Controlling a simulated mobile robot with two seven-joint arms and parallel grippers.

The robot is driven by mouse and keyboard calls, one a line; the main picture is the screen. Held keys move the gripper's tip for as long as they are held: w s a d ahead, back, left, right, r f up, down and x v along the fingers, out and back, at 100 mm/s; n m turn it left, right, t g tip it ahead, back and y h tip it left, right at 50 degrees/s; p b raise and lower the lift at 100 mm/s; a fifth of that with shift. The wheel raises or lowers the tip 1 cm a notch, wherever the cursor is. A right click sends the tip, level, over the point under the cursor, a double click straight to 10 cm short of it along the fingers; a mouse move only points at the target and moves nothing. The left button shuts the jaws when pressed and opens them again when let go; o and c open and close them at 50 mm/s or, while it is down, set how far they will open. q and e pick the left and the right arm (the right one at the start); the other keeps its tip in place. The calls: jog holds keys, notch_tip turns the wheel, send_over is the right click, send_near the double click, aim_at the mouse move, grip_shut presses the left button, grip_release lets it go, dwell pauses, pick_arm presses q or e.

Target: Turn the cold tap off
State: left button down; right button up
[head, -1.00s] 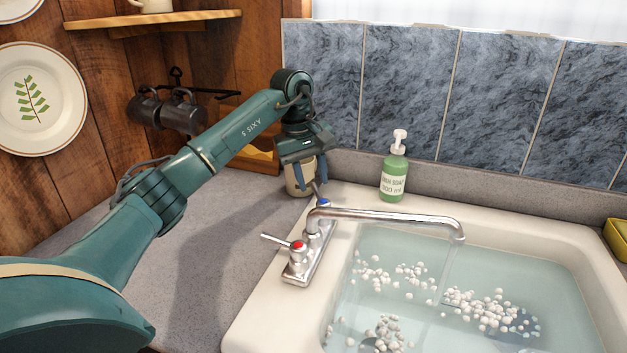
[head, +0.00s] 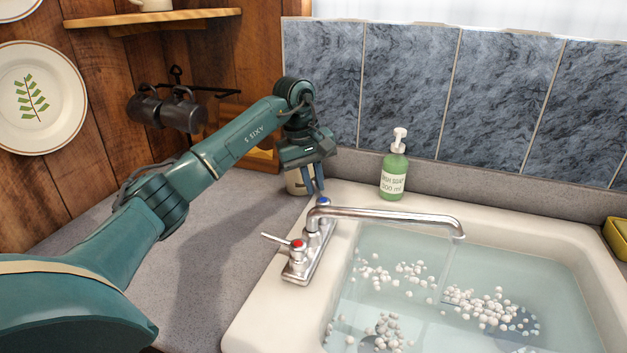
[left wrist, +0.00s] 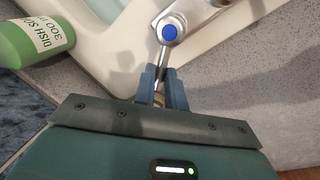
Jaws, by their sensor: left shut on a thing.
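The cold tap (head: 323,201), marked by a blue cap, is at the far end of the chrome faucet base. Its blue cap and thin metal lever (left wrist: 161,62) show in the left wrist view. My left gripper (head: 316,189) reaches down behind the tap, with its blue fingers (left wrist: 162,75) shut on the lever from both sides. My right gripper is in neither view.
The red-marked hot tap (head: 297,246) stands at the near end of the base. A green dish soap bottle (head: 393,176) stands right of my gripper. A cream container (head: 296,182) is partly hidden behind it. The left counter (head: 150,260) is largely clear.

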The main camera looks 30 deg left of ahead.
pick_arm(q)
jog(key=shift+s+a+n, duration=0.1)
jog(key=shift+n, duration=0.2)
jog(key=shift+s+a+n, duration=0.2)
jog(key=shift+s+n, duration=0.2)
jog(key=shift+n, duration=0.5)
jog(key=n, duration=0.1)
jog(key=s+n+y, duration=0.1)
jog(key=shift+a+n+p, duration=0.15)
jog(key=shift+n+p, duration=0.15)
jog(key=shift+p, duration=0.1)
jog(key=shift+s+n+y, duration=0.2)
jog(key=shift+s+n, duration=0.35)
jog(key=shift+n, duration=0.75)
jog(key=shift+s+n+y, duration=0.2)
jog(key=shift+s+n, duration=0.3)
jog(key=shift+n, duration=0.8)
jog(key=c, duration=1.5)
grip_release()
jog(key=shift+s, duration=0.1)
jog(key=shift+o, duration=0.2)
jog(key=shift+d+r, duration=0.1)
jog(key=shift+d, duration=0.1)
notch_tip(320, 180, up, 13)
jog(key=s, duration=0.2)
jog(key=shift+s+d+b, duration=0.2)
jog(key=shift+d+b, duration=0.05)
jog(key=shift+b, duration=0.05)
